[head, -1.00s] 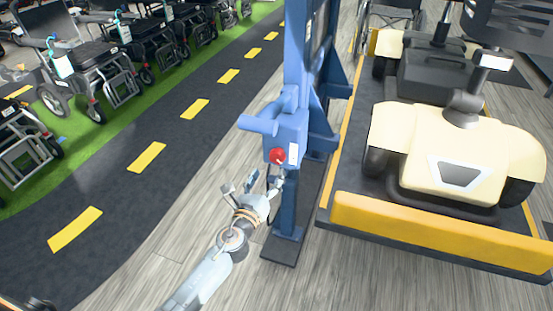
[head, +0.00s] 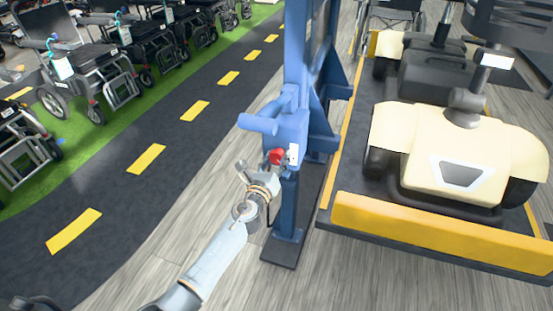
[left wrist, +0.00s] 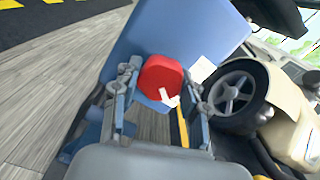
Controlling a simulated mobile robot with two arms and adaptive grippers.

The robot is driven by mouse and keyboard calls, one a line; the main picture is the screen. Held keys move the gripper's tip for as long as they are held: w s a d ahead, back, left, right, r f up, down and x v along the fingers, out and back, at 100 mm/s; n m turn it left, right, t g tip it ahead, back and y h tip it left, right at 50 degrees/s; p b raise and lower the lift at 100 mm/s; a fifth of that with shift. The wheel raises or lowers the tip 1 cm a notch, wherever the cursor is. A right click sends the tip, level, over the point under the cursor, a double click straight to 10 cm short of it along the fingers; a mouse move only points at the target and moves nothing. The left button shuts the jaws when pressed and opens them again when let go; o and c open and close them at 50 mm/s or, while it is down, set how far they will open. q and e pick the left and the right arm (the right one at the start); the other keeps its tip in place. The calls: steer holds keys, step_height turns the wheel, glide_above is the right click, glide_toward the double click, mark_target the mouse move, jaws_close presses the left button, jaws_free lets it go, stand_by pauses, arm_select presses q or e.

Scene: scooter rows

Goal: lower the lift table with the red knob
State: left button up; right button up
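The red knob (head: 277,157) sits on the front of a blue box (head: 290,128) on the blue post. It also shows in the left wrist view (left wrist: 158,76), with a small white mark at its lower right. My left gripper (head: 263,170) is at the knob. In the left wrist view its two fingers (left wrist: 161,88) stand apart on either side of the knob, very close to its edges; I cannot tell whether they touch it. The lift table (head: 440,232), a dark platform with yellow edges, is on the right. My right gripper is not in view.
A cream scooter (head: 455,150) stands on the platform. The blue post's foot (head: 284,248) rests on the wooden floor. Several wheelchairs (head: 85,70) line the green strip at left, beside a dark lane with yellow dashes. The floor left of the post is clear.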

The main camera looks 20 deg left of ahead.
arm_select(q)
steer(key=c, duration=0.4)
